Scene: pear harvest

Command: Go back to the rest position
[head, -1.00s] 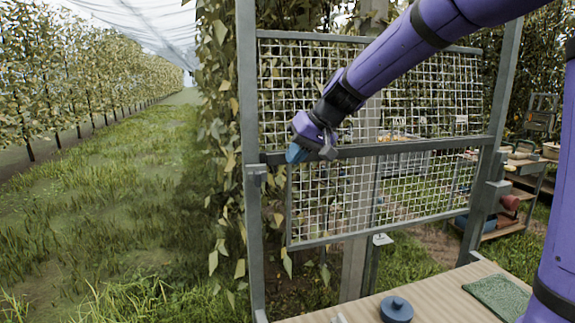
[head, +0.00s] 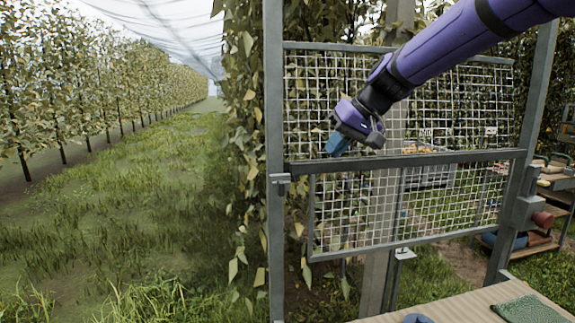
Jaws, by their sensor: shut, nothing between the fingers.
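My gripper (head: 338,144) is at the end of my purple arm in the head view. Its blue fingertips point down and to the left, and they are shut with nothing held. It hangs in front of the wire mesh panel (head: 340,85), near the grey middle rail (head: 450,157). I cannot tell how far it is from the mesh.
A grey metal frame post (head: 275,230) stands left of the mesh. A wooden tabletop (head: 450,306) at the bottom holds a green mat (head: 530,309) and a blue round object (head: 417,318), mostly cut off. Shelves stand at right. The grass row (head: 130,220) at left is open.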

